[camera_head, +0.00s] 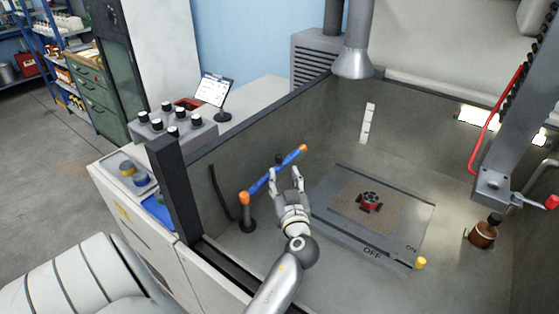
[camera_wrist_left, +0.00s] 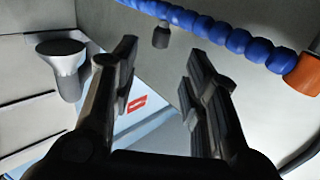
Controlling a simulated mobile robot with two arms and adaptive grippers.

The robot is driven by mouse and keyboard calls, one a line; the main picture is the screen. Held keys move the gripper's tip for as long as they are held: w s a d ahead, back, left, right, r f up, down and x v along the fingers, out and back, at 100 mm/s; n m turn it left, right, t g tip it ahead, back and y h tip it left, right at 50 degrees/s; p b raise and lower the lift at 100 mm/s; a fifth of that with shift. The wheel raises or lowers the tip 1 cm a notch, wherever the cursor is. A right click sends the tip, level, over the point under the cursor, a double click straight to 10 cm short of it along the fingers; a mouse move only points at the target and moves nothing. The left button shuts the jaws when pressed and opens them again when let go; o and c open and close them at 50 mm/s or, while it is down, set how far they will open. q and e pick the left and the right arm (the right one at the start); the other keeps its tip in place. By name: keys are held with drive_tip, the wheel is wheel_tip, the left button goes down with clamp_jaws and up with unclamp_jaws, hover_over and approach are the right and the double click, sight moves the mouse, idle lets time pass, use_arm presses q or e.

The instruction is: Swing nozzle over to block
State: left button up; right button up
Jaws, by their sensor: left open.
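The nozzle is a blue segmented hose (camera_head: 262,185) with an orange base joint and an orange tip (camera_head: 303,148). It rises from a dark post (camera_head: 246,215) and points up and right in the head view. My left gripper (camera_head: 286,176) is open with its fingers beside the hose. In the left wrist view the hose (camera_wrist_left: 225,36) crosses beyond the open fingertips (camera_wrist_left: 160,62), and nothing is between them. A small red and black block (camera_head: 369,203) sits on a grid-marked plate (camera_head: 338,207) to the right of the gripper. My right gripper is not in view.
Tray walls (camera_head: 250,122) surround the work area. A brown bottle (camera_head: 484,232) stands at the right, below a grey arm with a red handle (camera_head: 480,130). A grey funnel-ended duct (camera_head: 352,65) hangs at the back. A yellow knob (camera_head: 420,263) is at the plate's front corner.

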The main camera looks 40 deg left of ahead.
sight(279, 160)
use_arm(q)
drive_tip(key=p+x, duration=0.2)
drive_tip(key=x, duration=0.6)
drive_tip(key=shift+p, duration=0.3)
drive_tip(key=shift+w+a, duration=0.1)
drive_tip(key=shift+a, duration=0.15)
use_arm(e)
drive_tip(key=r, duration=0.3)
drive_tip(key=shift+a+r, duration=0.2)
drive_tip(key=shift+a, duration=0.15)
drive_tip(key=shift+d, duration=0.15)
use_arm(q)
clamp_jaws()
